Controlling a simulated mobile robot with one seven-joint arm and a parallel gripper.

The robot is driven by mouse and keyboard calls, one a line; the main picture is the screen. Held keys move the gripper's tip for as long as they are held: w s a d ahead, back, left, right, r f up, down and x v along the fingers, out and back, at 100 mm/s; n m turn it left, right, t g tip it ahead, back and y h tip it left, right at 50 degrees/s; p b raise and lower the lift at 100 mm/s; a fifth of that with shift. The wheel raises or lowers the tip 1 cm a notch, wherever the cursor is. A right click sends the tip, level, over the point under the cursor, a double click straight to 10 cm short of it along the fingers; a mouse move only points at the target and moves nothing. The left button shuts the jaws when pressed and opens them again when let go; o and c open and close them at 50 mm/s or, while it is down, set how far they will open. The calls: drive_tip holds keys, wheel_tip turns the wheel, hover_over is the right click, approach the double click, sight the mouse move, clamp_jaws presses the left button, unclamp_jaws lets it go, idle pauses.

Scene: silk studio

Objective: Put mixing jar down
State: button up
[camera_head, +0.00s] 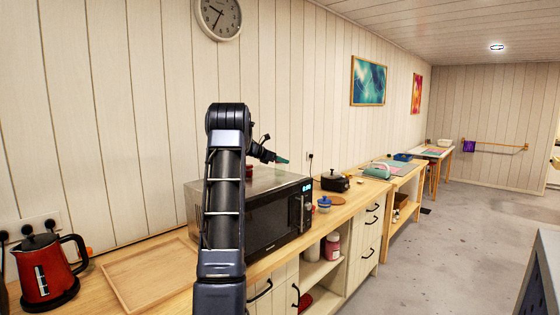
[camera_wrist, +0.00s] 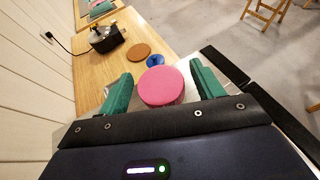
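A jar with a round pink lid (camera_wrist: 161,87), which I take to be the mixing jar, sits between the two green fingers of my gripper (camera_wrist: 163,84). A narrow gap shows on each side of the lid, so the gripper looks open around it. In the head view a small dark red part of the jar (camera_head: 249,172) shows beside my arm, over the top of the microwave (camera_head: 262,180). It appears to stand there, but its base is hidden. One green fingertip also shows to the right of my arm.
A small blue-lidded pot (camera_head: 324,203), a round wooden coaster (camera_head: 337,200) and a black appliance (camera_head: 335,182) stand on the counter right of the microwave. A wooden tray (camera_head: 150,275) and a red kettle (camera_head: 47,270) are at the left. The tray is empty.

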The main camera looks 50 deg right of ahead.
drive_tip(key=shift+r, duration=0.2)
drive_tip(key=w+a+r+m+t+y, duration=0.1)
drive_tip(key=a+r+m+t, duration=0.15)
drive_tip(key=a, duration=1.15)
drive_tip(key=w+a+r+m+t+y, duration=0.1)
drive_tip(key=a+r, duration=0.3)
drive_tip(key=a, duration=1)
drive_tip(key=s+a+f+m+t+y, duration=0.15)
drive_tip(key=s+a, duration=0.25)
drive_tip(key=a, duration=0.5)
drive_tip(key=s+a+m+t+y, duration=0.1)
drive_tip(key=s+a+m+y, duration=0.15)
drive_tip(key=a, duration=0.65)
drive_tip(key=s+a+f+m+t+y, duration=0.1)
drive_tip(key=s+a+f+m+y, duration=0.2)
drive_tip(key=s+a, duration=0.7)
drive_tip(key=s+a+f+m+t+y, duration=0.2)
drive_tip(key=s+a+f, duration=0.6)
drive_tip(key=a, duration=0.7)
drive_tip(key=shift+s+a+f+m+t+y, duration=0.15)
drive_tip(key=shift+s+a+m+t+y, duration=0.2)
drive_tip(key=shift+s+m+y, duration=0.5)
drive_tip(key=shift+s+n, duration=0.2)
drive_tip(key=shift+n, duration=0.1)
